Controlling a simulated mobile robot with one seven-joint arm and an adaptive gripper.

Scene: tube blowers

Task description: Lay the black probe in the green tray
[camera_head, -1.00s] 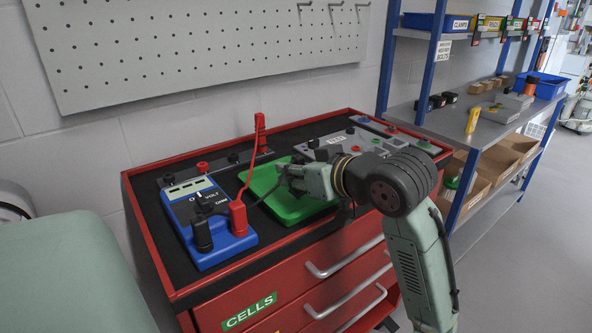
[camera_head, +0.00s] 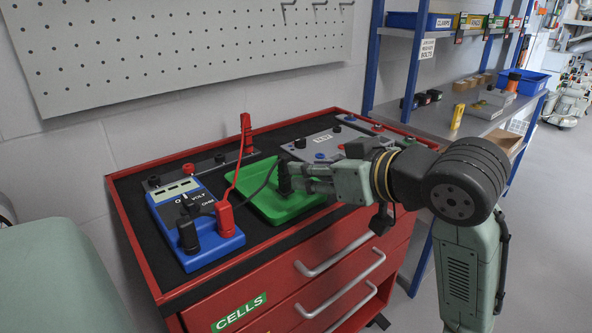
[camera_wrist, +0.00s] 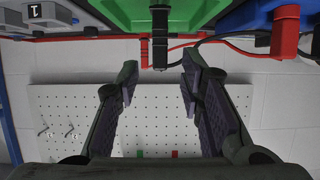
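My gripper (camera_head: 298,180) reaches in from the right over the tray. In the wrist view my gripper (camera_wrist: 159,78) has its two fingers spread, with a gap on each side of the black probe (camera_wrist: 160,42). The green tray (camera_wrist: 118,12) shows behind the probe there. A black lead runs from the probe toward the blue meter (camera_head: 195,222).
The blue meter, with a red plug (camera_head: 225,218) and a black plug (camera_head: 188,236), sits just left of the tray. A red probe (camera_head: 246,132) stands upright behind. A grey panel with terminals (camera_head: 325,143) lies behind my gripper. All rest on the red cabinet (camera_head: 250,273).

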